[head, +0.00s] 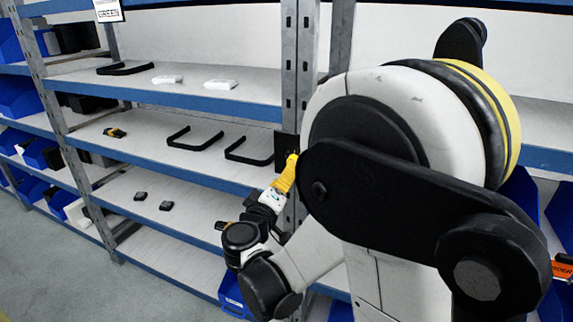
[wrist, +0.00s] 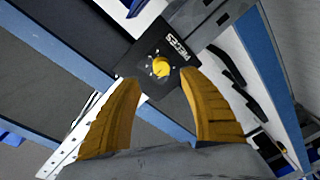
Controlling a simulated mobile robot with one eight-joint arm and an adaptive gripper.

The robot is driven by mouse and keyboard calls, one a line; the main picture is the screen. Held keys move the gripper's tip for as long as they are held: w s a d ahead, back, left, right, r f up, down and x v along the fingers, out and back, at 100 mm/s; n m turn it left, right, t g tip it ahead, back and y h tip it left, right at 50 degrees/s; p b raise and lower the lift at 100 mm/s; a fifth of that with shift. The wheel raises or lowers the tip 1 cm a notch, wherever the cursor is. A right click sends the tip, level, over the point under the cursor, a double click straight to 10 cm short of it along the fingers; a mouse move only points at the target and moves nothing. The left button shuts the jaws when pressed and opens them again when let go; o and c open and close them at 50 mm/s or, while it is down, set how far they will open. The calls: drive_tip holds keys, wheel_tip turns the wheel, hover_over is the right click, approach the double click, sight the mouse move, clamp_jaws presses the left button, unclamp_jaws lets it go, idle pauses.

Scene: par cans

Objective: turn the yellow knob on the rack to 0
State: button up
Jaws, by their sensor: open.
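The yellow knob (wrist: 160,67) sits on a black square plate (wrist: 171,49) with small white marks around it and white lettering along one edge. I cannot read which mark the knob points at. In the head view the plate (head: 286,147) is on the rack's grey upright, and the knob cannot be made out there. My gripper (wrist: 160,81) is open, its two yellow fingers lying on either side of the knob in the wrist view. Whether they touch it or stand short of it I cannot tell. The gripper also shows in the head view (head: 288,172), close to the plate.
The rack's grey upright (head: 298,60) stands between blue-edged shelves (head: 190,100). Blue bins stand at the far left and right. Grey floor is clear at the lower left.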

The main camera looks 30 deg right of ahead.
drive_tip(key=b+x, duration=0.1)
drive_tip(key=x, duration=0.6)
drive_tip(key=shift+w, duration=0.15)
drive_tip(key=shift+f, duration=0.1)
clamp_jaws()
